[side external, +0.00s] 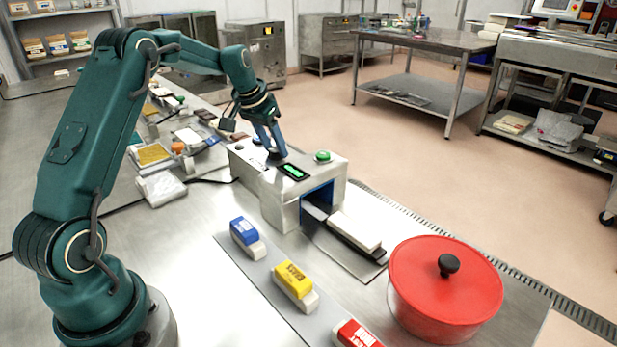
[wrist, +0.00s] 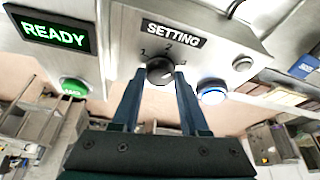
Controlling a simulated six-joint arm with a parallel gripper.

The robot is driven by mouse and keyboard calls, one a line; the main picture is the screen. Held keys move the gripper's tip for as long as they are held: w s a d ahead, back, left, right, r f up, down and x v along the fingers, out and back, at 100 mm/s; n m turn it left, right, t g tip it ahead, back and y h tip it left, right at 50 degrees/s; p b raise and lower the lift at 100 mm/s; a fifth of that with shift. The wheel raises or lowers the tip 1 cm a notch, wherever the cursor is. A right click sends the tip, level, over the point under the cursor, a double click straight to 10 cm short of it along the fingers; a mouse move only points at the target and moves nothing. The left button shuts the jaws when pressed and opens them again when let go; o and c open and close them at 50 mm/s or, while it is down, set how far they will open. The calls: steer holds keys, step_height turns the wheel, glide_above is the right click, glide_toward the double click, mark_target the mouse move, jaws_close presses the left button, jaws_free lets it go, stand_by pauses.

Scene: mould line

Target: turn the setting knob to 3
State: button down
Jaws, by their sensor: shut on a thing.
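The setting knob (wrist: 160,71) is a small dark round knob under the SETTING label (wrist: 173,33) in the wrist view. I cannot tell clearly which mark the knob points to. My gripper (wrist: 160,76) is shut on the knob, one blue finger on each side.
The machine's display (wrist: 48,30) reads READY in green. A green button (wrist: 73,88) and a lit blue-white button (wrist: 212,91) flank the knob. A red lidded pot (side external: 445,290) and several eraser-like blocks, one yellow (side external: 293,281), stand in front of the machine.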

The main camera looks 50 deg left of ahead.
steer(key=m+h, duration=0.1)
steer(key=m, duration=0.1)
steer(key=m+h, duration=0.1)
steer(key=m, duration=0.2)
steer(key=shift+a, duration=0.15)
steer(key=shift+m, duration=0.3)
stand_by(0.3)
steer(key=shift+c, duration=2.1)
jaws_free()
steer(key=shift+v, duration=2.65)
